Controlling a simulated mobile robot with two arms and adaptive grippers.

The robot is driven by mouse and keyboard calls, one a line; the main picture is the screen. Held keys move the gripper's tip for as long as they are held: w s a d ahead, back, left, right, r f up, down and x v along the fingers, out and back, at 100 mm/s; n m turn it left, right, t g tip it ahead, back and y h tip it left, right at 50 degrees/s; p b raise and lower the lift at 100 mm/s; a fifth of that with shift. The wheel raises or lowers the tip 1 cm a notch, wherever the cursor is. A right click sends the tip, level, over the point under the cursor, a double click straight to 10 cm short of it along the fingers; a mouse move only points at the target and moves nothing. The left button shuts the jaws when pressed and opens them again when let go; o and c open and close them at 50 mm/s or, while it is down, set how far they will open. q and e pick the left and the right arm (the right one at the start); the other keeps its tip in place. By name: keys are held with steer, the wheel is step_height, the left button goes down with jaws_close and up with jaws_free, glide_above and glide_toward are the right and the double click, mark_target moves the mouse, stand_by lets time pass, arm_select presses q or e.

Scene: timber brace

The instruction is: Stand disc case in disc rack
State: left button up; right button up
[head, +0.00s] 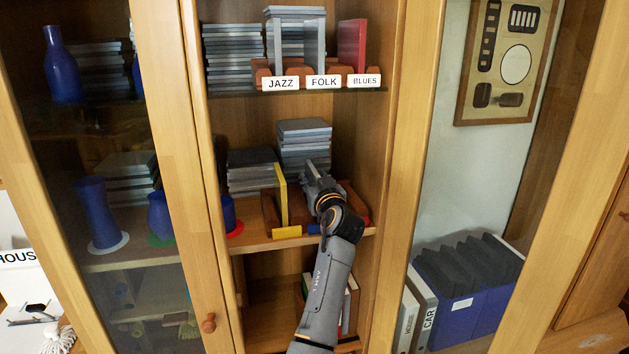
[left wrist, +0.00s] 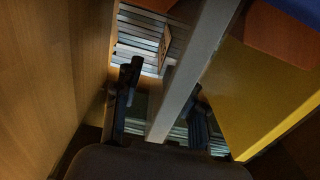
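A brown disc rack (head: 268,209) stands on the middle shelf with a yellow label (head: 287,232) and a blue label at its front. A yellow disc case (head: 281,194) stands upright in its left part; it also shows in the left wrist view (left wrist: 262,88). My left gripper (head: 313,172) is over the rack, right of the yellow case. In the left wrist view its fingers (left wrist: 168,88) are apart. A grey upright strip, seemingly a disc case edge (left wrist: 192,68), runs between them with visible gaps. The rack's right part is mostly hidden. My right gripper is out of view.
Grey case stacks (head: 304,138) stand behind the rack. Above, another rack labelled JAZZ, FOLK and BLUES holds grey cases and a red case (head: 351,45). The cabinet's right post (head: 412,130) bounds the opening. Blue vases (head: 98,213) stand behind the left door.

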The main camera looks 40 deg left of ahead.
arm_select(q)
steer(key=v, duration=0.7)
steer(key=shift+s+d, duration=0.2)
steer(key=shift+f, duration=0.1)
